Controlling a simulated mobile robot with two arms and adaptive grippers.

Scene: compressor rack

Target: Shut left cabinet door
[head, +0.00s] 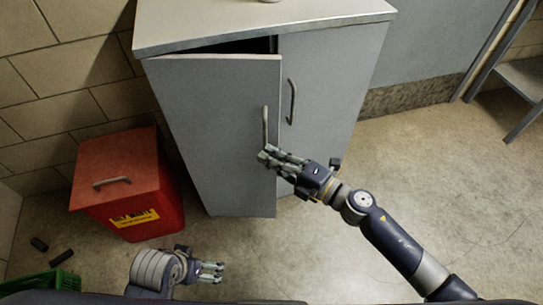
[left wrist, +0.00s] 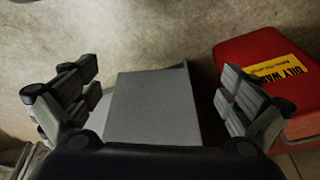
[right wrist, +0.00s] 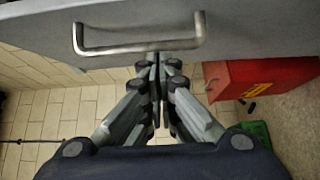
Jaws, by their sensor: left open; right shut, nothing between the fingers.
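The grey cabinet's left door (head: 215,120) stands ajar, with a dark gap along its top edge. Its metal handle (head: 265,127) is near the free edge and shows large in the right wrist view (right wrist: 138,45). My right gripper (head: 266,156) is shut and empty, its fingertips near the handle's lower end at the door. In the right wrist view the fingertips (right wrist: 158,62) overlap the door's edge; I cannot tell whether they touch it. My left gripper (head: 215,271) is open, low in front of the cabinet. A grey panel (left wrist: 155,105) appears between its fingers in the left wrist view.
The right door (head: 325,100) looks closed. A red bin (head: 115,180) with a yellow label stands close left of the cabinet. A green crate (head: 45,283) and small black pieces (head: 61,257) lie at lower left. Metal steps (head: 520,80) stand at far right. Floor to the right is clear.

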